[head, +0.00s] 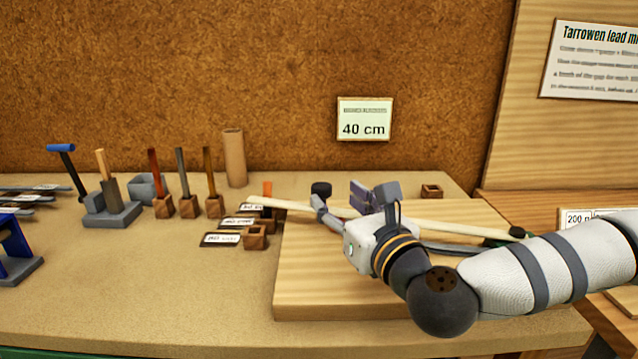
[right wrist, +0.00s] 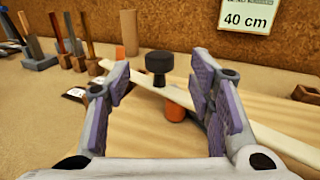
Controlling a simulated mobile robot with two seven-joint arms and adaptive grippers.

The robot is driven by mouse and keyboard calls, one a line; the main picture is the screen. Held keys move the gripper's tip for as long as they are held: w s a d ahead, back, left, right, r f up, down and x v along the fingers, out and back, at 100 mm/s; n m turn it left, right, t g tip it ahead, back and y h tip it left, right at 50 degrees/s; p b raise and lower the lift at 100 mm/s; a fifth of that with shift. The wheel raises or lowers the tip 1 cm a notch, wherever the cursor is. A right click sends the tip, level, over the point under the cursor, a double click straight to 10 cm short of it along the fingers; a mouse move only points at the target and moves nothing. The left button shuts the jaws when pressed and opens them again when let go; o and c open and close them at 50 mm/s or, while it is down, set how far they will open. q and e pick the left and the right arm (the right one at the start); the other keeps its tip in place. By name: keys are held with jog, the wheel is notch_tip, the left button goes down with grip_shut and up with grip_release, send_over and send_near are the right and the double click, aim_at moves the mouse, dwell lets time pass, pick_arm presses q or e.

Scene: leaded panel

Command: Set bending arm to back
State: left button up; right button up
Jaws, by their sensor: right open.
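A long pale wooden bar (head: 460,227), which looks like the bending arm, lies slantwise over a wooden board (head: 330,285). It also shows in the right wrist view (right wrist: 270,147). A black knob on a dark stem (right wrist: 159,66) stands by the bar; its top shows in the head view (head: 320,188). My right gripper (head: 347,200) is open over the board. In the right wrist view the knob and part of the bar appear between its parted fingers (right wrist: 162,85); contact cannot be told. My left gripper is not in view.
Orange pegs (right wrist: 175,112) stand near the bar. Several hand tools in wooden blocks (head: 163,207), a cardboard tube (head: 234,158) and a blue-handled lever tool (head: 68,165) stand at the left. Small labels (head: 220,239) lie left of the board.

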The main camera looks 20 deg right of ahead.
aim_at(326, 190)
jog(key=w, duration=0.4)
jog(key=w+a, duration=0.1)
jog(key=w, duration=0.2)
jog(key=shift+w+f, duration=0.1)
jog(key=shift+f, duration=0.05)
jog(key=shift+c, duration=0.6)
